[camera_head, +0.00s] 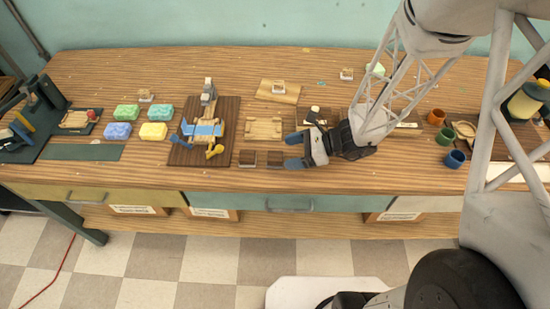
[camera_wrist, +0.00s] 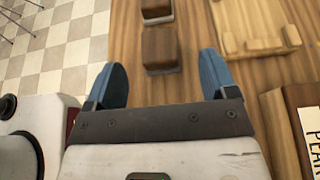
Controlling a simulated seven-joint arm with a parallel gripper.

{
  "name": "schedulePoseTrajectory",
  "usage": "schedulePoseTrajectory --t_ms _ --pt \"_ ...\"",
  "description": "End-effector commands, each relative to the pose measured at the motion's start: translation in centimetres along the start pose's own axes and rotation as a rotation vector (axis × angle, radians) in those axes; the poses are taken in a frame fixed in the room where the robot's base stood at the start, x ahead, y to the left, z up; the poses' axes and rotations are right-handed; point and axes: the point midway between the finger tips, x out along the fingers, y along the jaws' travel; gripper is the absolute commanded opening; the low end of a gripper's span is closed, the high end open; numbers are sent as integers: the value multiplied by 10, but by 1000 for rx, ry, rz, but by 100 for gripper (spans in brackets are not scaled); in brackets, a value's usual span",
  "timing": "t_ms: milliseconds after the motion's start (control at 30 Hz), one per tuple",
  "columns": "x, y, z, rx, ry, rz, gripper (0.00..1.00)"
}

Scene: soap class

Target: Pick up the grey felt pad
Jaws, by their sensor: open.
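My gripper (camera_head: 290,156) is open and empty, low over the front of the table, its blue fingers pointing left. The wrist view shows both fingers (camera_wrist: 160,78) spread apart, with a brown block (camera_wrist: 160,48) just beyond and between their tips. This block (camera_head: 275,158) also shows in the head view, with a second brown block (camera_head: 247,158) to its left. I cannot clearly make out a grey felt pad. A flat dark grey-green strip (camera_head: 82,152) lies at the table's front left, far from my gripper; I cannot tell if it is felt.
A wooden tray (camera_head: 264,128) lies behind the brown blocks. A dark board (camera_head: 181,147) with a blue and yellow device stands left of them. Several coloured soap bars (camera_head: 153,131) lie farther left. Cups (camera_head: 455,159) stand at the right. The table's front edge is close to my gripper.

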Motion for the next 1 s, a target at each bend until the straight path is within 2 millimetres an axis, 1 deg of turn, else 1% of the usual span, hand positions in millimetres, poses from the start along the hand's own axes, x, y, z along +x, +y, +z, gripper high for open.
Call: schedulePoseTrajectory --t_ms 567,767,1000 --pt "6 0 0 0 0 1 79" --pt "19 2 -1 1 1 2 79" --pt "41 2 -2 -1 0 1 79"
